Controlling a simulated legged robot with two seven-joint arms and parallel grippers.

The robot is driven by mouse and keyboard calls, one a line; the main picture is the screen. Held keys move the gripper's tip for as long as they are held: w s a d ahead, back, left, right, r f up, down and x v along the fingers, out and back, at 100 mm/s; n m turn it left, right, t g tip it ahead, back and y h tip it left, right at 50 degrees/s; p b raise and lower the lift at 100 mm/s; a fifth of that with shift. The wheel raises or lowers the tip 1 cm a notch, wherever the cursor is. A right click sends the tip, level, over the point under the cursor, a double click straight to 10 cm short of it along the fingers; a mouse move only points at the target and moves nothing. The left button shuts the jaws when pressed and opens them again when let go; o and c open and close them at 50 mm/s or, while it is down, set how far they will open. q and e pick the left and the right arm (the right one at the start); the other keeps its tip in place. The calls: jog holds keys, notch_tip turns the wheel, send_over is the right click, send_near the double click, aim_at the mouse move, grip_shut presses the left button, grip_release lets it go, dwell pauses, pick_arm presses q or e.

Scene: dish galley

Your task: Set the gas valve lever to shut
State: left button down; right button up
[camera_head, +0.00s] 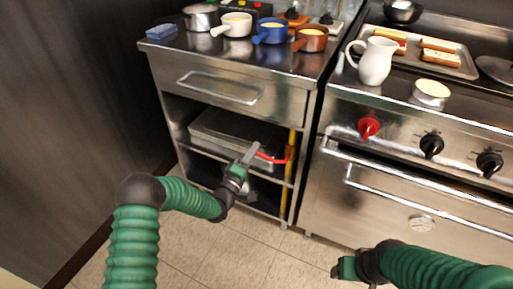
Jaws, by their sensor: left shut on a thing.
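The red gas valve lever (272,159) sticks out to the left from a vertical yellow gas pipe (292,147) at the right side of the steel counter's open shelves. The lever lies roughly crosswise to the pipe. My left gripper (252,153) is shut on the lever's outer left end, and its fingers hide that end. My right gripper (342,269) is low in front of the oven, away from the valve. Its fingers are too small and dark to tell whether they are open.
A metal pan (215,128) sits on the shelf behind my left gripper. The steel oven (400,195) with its bar handle (400,168) stands right of the pipe. Several small pots, including a blue pot (272,32), stand on the counter. The floor (235,255) is clear.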

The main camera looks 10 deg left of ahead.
pick_arm(q)
jog(key=shift+a+f+n+y+b, duration=0.15)
jog(key=shift+f+n+y, duration=0.05)
jog(key=shift+f+n, duration=0.5)
jog(key=shift+a+f+n+y+b, duration=0.1)
jog(key=shift+f+n+y+b, duration=0.1)
jog(key=shift+f+n, duration=0.5)
jog(key=c, duration=1.5)
grip_release()
jog(key=shift+w, duration=0.1)
jog(key=shift+o, duration=0.2)
jog(key=shift+r, duration=0.1)
jog(key=p+v, duration=0.5)
jog(key=v, duration=1.2)
jog(key=shift+f, duration=0.3)
jog(key=shift+d, duration=0.1)
